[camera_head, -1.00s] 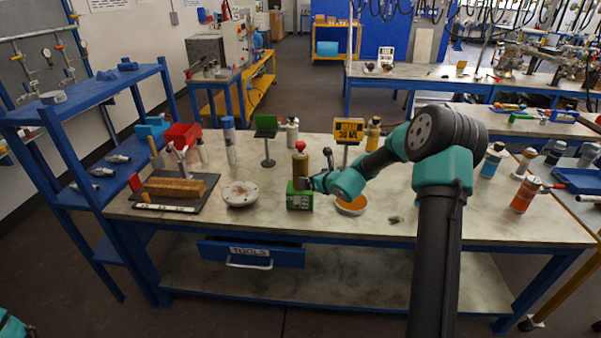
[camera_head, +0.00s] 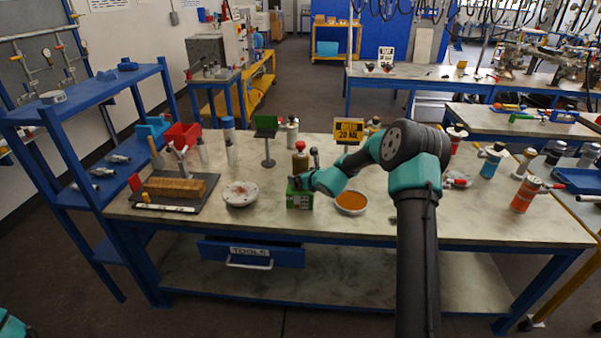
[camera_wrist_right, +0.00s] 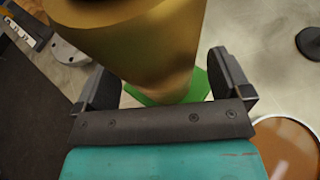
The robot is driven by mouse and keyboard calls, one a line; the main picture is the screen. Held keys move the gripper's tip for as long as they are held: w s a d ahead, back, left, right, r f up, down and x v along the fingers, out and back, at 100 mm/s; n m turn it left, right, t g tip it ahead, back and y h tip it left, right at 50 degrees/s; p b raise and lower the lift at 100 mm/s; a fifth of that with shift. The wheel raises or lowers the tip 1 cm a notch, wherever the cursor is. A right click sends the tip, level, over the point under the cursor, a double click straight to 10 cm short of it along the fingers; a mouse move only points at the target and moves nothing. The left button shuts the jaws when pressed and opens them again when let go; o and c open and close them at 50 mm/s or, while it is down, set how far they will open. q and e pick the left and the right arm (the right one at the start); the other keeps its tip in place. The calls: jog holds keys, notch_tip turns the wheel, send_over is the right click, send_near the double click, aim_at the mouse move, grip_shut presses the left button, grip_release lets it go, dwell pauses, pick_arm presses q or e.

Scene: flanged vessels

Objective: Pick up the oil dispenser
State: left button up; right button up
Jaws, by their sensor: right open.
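The oil dispenser, a gold-brown bottle with a red top (camera_head: 300,158), stands upright at the green box (camera_head: 299,197) on the workbench. In the right wrist view its gold body (camera_wrist_right: 150,40) fills the upper middle, with green (camera_wrist_right: 195,88) below it. My right gripper (camera_head: 309,170) is at the bottle's right side in the head view. In the wrist view its two fingers (camera_wrist_right: 165,82) are spread on either side of the bottle's body, not closed on it. My left gripper is not in view; only a teal bit of my arm shows at the lower left.
An orange-filled bowl (camera_head: 350,203) stands right of the green box. A round metal flange (camera_head: 240,194) lies to its left. A green sign on a stand (camera_head: 266,133) and a yellow sign (camera_head: 348,130) rise behind. The bench front is fairly clear.

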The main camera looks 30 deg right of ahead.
aim_at(305, 168)
jog(key=shift+w+f, duration=0.2)
jog(key=shift+w, duration=0.35)
jog(key=c, duration=1.3)
jog(key=shift+r, duration=1.8)
jog(key=s+a, duration=0.2)
jog(key=s, duration=0.2)
jog(key=s+a+r, duration=0.1)
jog(key=s+a, duration=0.2)
jog(key=s, duration=0.2)
jog(key=s+a, duration=0.3)
jog(key=s, duration=0.1)
jog(key=shift+s+a+r, duration=0.2)
jog(key=shift+s+r, duration=0.05)
jog(key=shift+s, duration=0.1)
